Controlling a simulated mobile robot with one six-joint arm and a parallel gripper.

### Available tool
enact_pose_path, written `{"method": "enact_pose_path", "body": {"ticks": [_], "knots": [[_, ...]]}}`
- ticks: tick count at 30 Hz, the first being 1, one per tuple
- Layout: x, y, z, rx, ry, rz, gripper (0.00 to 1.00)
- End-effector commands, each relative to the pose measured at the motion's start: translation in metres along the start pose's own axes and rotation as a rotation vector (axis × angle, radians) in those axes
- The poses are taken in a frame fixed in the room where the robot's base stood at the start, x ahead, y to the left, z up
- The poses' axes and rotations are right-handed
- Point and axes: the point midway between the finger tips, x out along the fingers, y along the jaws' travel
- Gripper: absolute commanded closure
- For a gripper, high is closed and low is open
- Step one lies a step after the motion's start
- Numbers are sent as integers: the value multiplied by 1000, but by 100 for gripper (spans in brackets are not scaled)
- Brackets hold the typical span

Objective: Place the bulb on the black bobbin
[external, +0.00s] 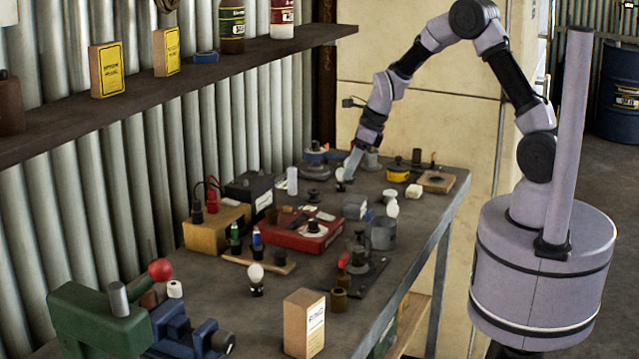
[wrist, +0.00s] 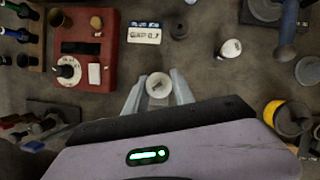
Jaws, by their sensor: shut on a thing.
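My gripper (external: 346,178) is over the far part of the bench, its fingers pointing down. It is shut on the white bulb (external: 340,173). In the wrist view the bulb (wrist: 158,86) shows as a pale round top between the two fingertips. Whether the bulb's lower end touches the bench cannot be told. The black bobbin (external: 314,197) stands upright on the bench, to the left of and nearer than my gripper in the external view. In the wrist view the bobbin (wrist: 179,30) is above the fingertips and apart from them. Its top looks empty.
A red box (external: 298,235) lies nearer on the bench. A white cylinder (external: 292,180) stands left of the bobbin. A yellow tin (external: 398,170) is right of my gripper. Another white bulb-like thing (external: 392,206) stands nearer right. Bare bench lies between gripper and bobbin.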

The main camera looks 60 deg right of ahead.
Motion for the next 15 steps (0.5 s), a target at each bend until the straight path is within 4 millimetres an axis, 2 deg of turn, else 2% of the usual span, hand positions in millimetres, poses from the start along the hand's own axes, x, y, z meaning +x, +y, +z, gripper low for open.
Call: {"method": "enact_pose_path", "body": {"ticks": [6,9,12,15], "knots": [[35,-36,59,-4,0,0,100],[45,-48,78,-3,1,1,100],[50,-55,88,-3,1,0,100],[63,-56,86,-2,2,1,100]]}}
